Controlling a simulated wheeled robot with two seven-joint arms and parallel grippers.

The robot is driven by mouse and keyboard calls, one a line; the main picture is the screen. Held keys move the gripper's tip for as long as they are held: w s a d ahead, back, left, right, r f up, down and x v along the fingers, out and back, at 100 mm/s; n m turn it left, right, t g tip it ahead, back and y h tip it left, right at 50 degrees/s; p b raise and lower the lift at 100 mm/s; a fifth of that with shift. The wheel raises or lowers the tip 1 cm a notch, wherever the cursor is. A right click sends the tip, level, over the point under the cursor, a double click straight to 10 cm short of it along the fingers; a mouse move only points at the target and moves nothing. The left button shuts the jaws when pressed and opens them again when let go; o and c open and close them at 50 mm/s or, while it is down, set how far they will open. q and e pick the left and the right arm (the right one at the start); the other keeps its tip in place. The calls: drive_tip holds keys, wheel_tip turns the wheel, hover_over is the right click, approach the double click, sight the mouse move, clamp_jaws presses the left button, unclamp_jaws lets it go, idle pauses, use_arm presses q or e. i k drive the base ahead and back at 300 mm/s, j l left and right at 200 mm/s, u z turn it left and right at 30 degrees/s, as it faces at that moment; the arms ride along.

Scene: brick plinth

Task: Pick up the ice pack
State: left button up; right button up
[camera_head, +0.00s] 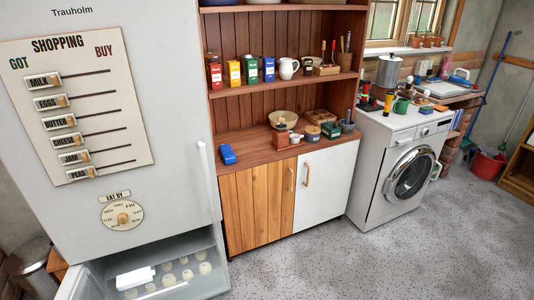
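A small blue block-like object (228,154) lies on the left end of the wooden counter, close to the fridge. It may be the ice pack, but it is too small to be sure. A white block (135,278) lies in the open bottom drawer (208,282) of the fridge, beside several pale round items (187,275). It could also be the ice pack; I cannot tell which. Neither of my grippers is in view.
The tall grey fridge (180,120) fills the left side, its bottom drawer pulled out. The wooden dresser (256,205) holds tins, jugs and bowls. A washing machine (405,180) stands right of it. The speckled floor (330,265) in front is clear. A bin (35,265) stands lower left.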

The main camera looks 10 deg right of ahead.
sight(229, 157)
drive_tip(key=i+l+u, duration=0.2)
drive_tip(key=l, duration=0.4)
drive_tip(key=i+l+u, duration=0.25)
drive_tip(key=l, duration=0.4)
drive_tip(key=i+l+u, duration=0.2)
drive_tip(key=l, duration=0.45)
drive_tip(key=i+l+u, duration=0.2)
drive_tip(key=l, duration=0.5)
drive_tip(key=l+u, duration=0.25)
drive_tip(key=l, duration=0.4)
drive_tip(key=k, duration=0.05)
